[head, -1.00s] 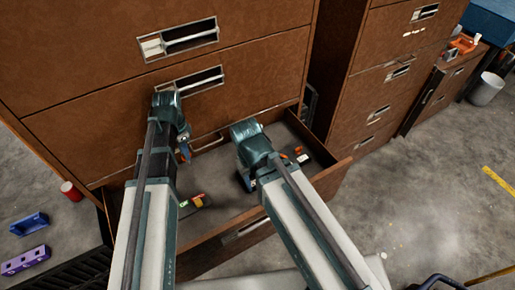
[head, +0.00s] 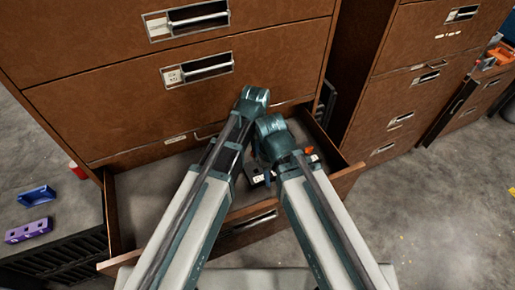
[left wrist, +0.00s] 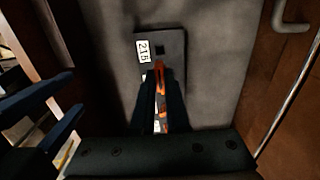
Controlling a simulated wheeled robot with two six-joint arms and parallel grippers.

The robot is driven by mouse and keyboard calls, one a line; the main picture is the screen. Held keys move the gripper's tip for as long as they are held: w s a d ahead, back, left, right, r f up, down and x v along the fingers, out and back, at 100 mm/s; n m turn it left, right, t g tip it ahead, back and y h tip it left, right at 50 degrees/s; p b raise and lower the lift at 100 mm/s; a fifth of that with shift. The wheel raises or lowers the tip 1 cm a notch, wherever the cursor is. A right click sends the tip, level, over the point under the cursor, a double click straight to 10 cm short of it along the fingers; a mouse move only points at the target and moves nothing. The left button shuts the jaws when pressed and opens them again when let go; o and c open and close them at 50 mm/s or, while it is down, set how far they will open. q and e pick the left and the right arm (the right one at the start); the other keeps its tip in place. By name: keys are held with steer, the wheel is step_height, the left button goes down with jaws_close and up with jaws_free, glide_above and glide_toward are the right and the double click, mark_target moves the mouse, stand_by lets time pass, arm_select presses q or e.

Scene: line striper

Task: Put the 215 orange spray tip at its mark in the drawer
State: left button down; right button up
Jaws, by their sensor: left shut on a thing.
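The orange spray tip (left wrist: 160,80) is between the fingers of my left gripper (left wrist: 160,88), which is shut on it. In the left wrist view it is over the lower part of a dark plate (left wrist: 175,45) with a white 215 label (left wrist: 143,51) and a small black square; whether it touches the plate I cannot tell. The open drawer (head: 150,195) holds the plate. In the head view, my left wrist is at the drawer's back and its fingers are hidden. Two dark fingers at the left of the wrist view, apart and empty, look like my right gripper (left wrist: 42,112).
Another orange piece (head: 309,150) shows in the drawer, right of my right wrist. The cabinet front (head: 120,110) rises behind the drawer. The drawer's left part is clear.

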mark_target(256, 160)
arm_select(q)
steer(key=shift+f, duration=0.2)
arm_select(e)
steer(key=shift+f, duration=0.2)
arm_select(q)
step_height(256, 160, down, 6)
steer(key=b, duration=0.5)
steer(key=shift+r+b, duration=0.25)
steer(key=shift+b, duration=0.15)
arm_select(e)
step_height(256, 160, down, 5)
steer(key=shift+f, duration=0.2)
arm_select(q)
steer(key=shift+f+b, duration=2.1)
steer(key=shift+b, duration=0.05)
arm_select(e)
steer(key=shift+f, duration=2.15)
arm_select(q)
steer(key=c, duration=0.5)
jaws_free()
step_height(256, 160, up, 7)
steer(key=p, duration=0.7)
steer(key=shift+r, duration=0.1)
arm_select(e)
step_height(256, 160, up, 7)
